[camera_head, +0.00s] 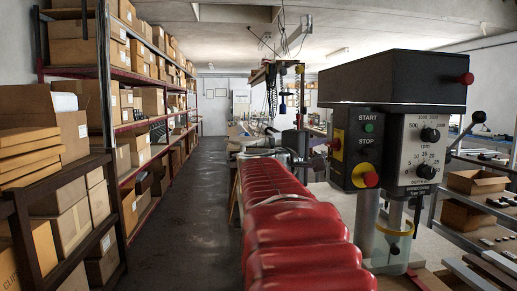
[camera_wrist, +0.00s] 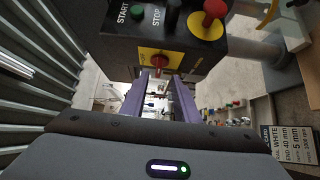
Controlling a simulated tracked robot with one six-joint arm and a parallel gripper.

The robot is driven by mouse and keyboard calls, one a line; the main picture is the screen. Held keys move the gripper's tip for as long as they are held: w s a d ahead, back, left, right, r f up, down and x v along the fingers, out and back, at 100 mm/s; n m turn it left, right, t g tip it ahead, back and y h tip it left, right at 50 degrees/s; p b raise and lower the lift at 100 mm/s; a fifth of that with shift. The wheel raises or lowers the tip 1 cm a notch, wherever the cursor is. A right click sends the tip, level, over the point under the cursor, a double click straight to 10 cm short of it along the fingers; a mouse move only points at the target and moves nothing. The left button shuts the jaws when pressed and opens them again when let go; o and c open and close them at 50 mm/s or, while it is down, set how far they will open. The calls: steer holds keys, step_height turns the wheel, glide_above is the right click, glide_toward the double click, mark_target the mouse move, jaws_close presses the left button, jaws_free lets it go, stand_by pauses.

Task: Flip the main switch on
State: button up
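The main switch looks to be the red rotary knob on a yellow plate (camera_head: 336,145), on the left side face of the drill machine's dark control box (camera_head: 352,125). In the wrist view the red knob (camera_wrist: 160,63) shows straight ahead, between and just beyond my purple fingertips. My gripper (camera_head: 319,149) is open and empty, just left of the box in the head view. In the wrist view its two fingers (camera_wrist: 161,80) stand apart on either side of the knob. Whether they touch it, and which way the knob is turned, I cannot tell.
The box front carries a green START button (camera_head: 369,128), a dark STOP button (camera_head: 367,151) and a red mushroom button (camera_head: 371,179) on yellow. Shelves of cardboard boxes (camera_head: 130,110) line the left, with a clear aisle floor (camera_head: 196,190) beside them.

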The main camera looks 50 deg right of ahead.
steer(key=a, duration=0.8)
steer(key=shift+f, duration=0.15)
steer(key=w+a+f+m+t+y, duration=0.1)
steer(key=a+f+y, duration=0.5)
steer(key=f, duration=0.6)
steer(key=w+a+f+m+t+y, duration=0.1)
steer(key=w+a+f+y, duration=0.15)
steer(key=a+f, duration=0.7)
steer(key=a+f+t+y, duration=0.1)
steer(key=a+f+y, duration=0.2)
steer(key=a, duration=0.6)
steer(key=s+a+f+n+t+y, duration=0.1)
steer(key=a+f+y, duration=0.2)
steer(key=a+f, duration=0.3)
steer(key=a+f+n+t+y, duration=0.1)
steer(key=a+f+y, duration=0.2)
steer(key=a, duration=1)
steer(key=shift+s+a+f+t+y, duration=0.15)
steer(key=shift+a+f+t+y, duration=0.2)
steer(key=shift+f, duration=0.4)
steer(key=shift+d, duration=0.1)
